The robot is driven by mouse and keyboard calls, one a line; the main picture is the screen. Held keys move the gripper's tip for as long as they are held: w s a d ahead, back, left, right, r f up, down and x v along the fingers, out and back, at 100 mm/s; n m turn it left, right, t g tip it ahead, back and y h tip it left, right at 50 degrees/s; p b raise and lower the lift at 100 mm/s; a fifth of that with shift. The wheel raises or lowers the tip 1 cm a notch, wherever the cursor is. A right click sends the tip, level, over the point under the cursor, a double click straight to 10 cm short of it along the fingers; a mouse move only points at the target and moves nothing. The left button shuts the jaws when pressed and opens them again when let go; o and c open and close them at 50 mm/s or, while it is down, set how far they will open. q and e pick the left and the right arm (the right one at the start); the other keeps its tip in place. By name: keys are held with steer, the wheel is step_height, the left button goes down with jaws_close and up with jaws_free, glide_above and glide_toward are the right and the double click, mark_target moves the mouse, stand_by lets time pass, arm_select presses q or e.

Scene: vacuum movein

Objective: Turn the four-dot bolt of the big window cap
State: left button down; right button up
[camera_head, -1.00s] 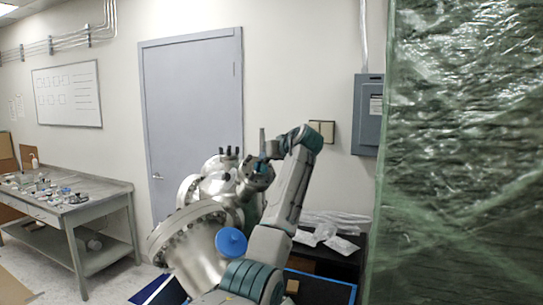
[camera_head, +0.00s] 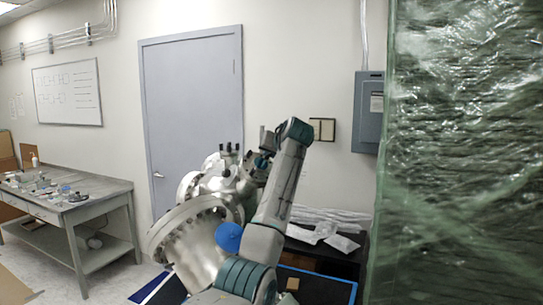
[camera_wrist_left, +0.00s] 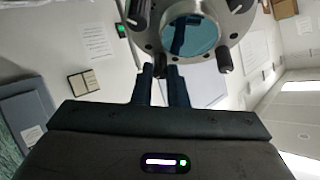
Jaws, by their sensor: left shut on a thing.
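The big window cap (camera_wrist_left: 194,36) is a metal ring around a teal glass pane at the top of the left wrist view. Several dark bolts stand on its rim; one (camera_wrist_left: 224,61) is right of my fingers. My left gripper (camera_wrist_left: 160,72) points at the rim, its two dark fingers close together and shut on a bolt at the lower left, mostly hidden between the tips. I cannot make out its dots. In the head view my left gripper (camera_head: 262,162) is at the upper right of the steel chamber (camera_head: 192,238), partly hidden by my arm. My right gripper is out of view.
A blue round knob (camera_head: 229,237) sits on the chamber front. A grey bench (camera_head: 100,200) with small parts stands left. A dark table (camera_head: 322,262) with plastic bags is behind my arm. Green wrapped sheeting (camera_head: 460,150) fills the right side.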

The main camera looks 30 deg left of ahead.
arm_select(q)
steer(key=shift+r+m+t+h, duration=0.15)
steer(key=shift+m+h, duration=0.4)
steer(key=shift+m, duration=0.65)
steer(key=shift+m+t+h, duration=0.15)
steer(key=shift+m+h, duration=0.4)
steer(key=shift+m, duration=0.65)
steer(key=c, duration=1.4)
jaws_free()
steer(key=shift+c, duration=0.2)
steer(key=shift+s+d, duration=0.15)
steer(key=shift+s, duration=0.1)
steer(key=b+v, duration=0.5)
steer(key=v, duration=0.5)
steer(key=shift+r+b, duration=0.2)
steer(key=shift+b, duration=0.15)
